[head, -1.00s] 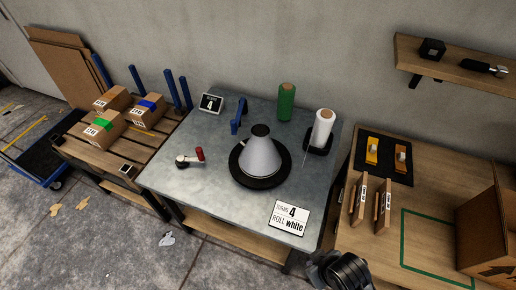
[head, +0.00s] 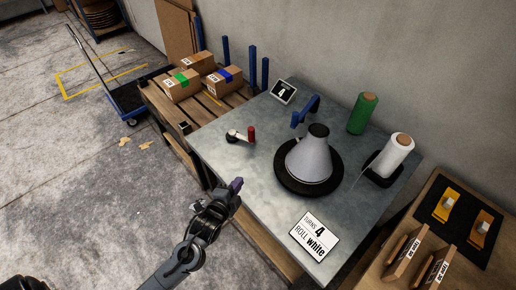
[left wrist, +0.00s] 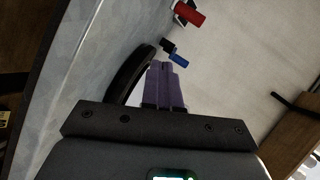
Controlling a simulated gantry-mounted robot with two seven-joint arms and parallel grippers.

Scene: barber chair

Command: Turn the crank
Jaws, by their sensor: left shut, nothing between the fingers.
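The red handle also shows at the top of the left wrist view (left wrist: 190,15). My left gripper (head: 237,185) is at the table's front left edge, in front of the crank and apart from it. Its purple fingers (left wrist: 167,85) are together with nothing between them. My right gripper is not seen; a dark piece of my body shows at the bottom left.
A sign (head: 315,235) reads "TURNS 4 ROLL white". A small display (head: 284,91) shows 4. Boxes (head: 183,85) lie on a pallet at left. The table around the crank is clear.

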